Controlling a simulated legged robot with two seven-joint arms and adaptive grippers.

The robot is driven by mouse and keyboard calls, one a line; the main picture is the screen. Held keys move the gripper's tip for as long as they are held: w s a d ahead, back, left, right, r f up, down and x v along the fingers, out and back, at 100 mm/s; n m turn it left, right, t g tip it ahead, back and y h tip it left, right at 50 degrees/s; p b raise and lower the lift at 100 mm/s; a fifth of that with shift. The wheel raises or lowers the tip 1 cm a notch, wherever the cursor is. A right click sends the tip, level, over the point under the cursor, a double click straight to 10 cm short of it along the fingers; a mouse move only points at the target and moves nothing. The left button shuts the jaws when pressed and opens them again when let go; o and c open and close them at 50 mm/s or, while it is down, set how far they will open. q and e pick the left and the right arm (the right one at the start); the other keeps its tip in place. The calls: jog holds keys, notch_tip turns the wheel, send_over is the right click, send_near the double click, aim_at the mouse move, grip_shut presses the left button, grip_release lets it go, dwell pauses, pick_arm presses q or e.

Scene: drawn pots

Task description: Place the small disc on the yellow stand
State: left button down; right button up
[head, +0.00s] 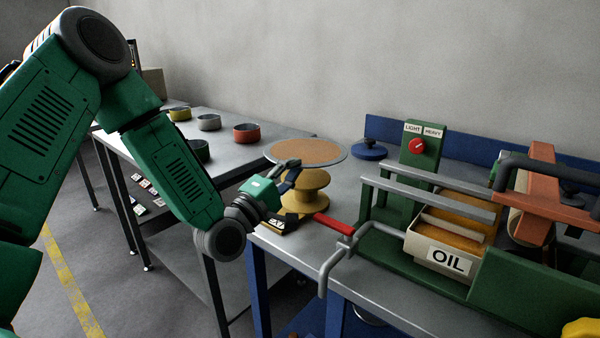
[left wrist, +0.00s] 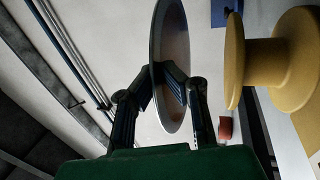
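A round disc (head: 305,151) with a brown speckled face and grey rim is held by its edge in my left gripper (head: 287,172). In the left wrist view the disc (left wrist: 173,60) is seen nearly edge-on between the two dark fingers (left wrist: 165,80). The yellow stand (head: 306,190), a spool shape with wide flanges, is upright at the bench corner. In the head view the disc is above it, level. In the left wrist view a gap shows between disc and yellow stand (left wrist: 262,65). My right gripper is not in view.
A blue lidded thing with a knob (head: 369,151) is behind the stand. Right of it is a green machine with grey bars, a red-handled crank (head: 334,224) and an OIL tray (head: 446,259). Several coloured pots, including an orange one (head: 247,134), stand on the left table.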

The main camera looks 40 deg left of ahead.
pick_arm(q)
jog(key=shift+a, duration=0.3)
jog(key=shift+s+d+r, duration=0.1)
jog(key=shift+d, duration=0.4)
jog(key=shift+d+b, duration=0.2)
jog(key=shift+b, duration=0.2)
jog(key=f+b, duration=0.1)
jog(key=f, duration=0.1)
jog(key=a+f+b, duration=0.1)
jog(key=f+b, duration=0.1)
jog(key=shift+d+f+b, duration=0.1)
jog(key=shift+f+b, duration=0.5)
jog(key=shift+f, duration=0.05)
jog(key=shift+d+f, duration=0.25)
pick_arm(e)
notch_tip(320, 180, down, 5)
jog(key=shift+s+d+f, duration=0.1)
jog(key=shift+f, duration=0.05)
pick_arm(q)
jog(key=shift+a, duration=0.3)
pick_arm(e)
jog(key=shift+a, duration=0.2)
